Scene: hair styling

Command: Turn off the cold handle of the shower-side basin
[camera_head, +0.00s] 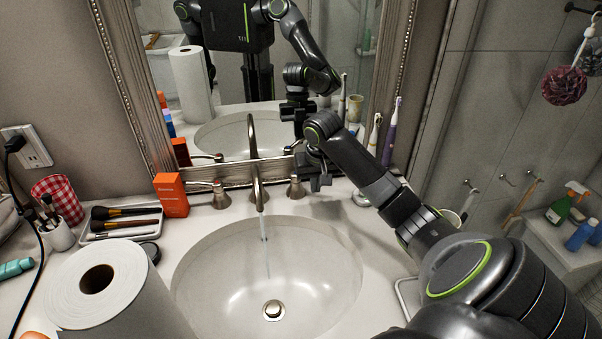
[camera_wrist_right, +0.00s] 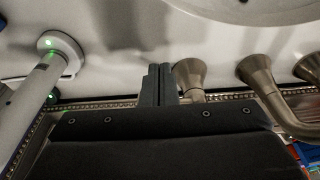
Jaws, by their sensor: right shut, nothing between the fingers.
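The basin (camera_head: 215,290) is white and oval, with a brushed-metal spout (camera_head: 255,165) at its back. A thin stream of water (camera_head: 265,235) runs from the spout. The right-hand tap handle (camera_head: 296,187) stands right of the spout, and the left-hand handle (camera_head: 220,195) stands left of it. My right gripper (camera_head: 319,184) is shut and empty just right of the right-hand handle. In the right wrist view, the closed fingers (camera_wrist_right: 158,84) are close beside that handle's flared base (camera_wrist_right: 188,75); contact cannot be told. Its lever is mostly hidden by the gripper. My left gripper is not in view.
A framed mirror (camera_head: 145,100) stands close behind the taps. Electric toothbrushes (camera_head: 389,135) stand right of my right forearm. An orange box (camera_head: 171,194), a brush tray (camera_head: 122,220) and a paper roll (camera_head: 110,300) are on the left counter. Space above the basin is free.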

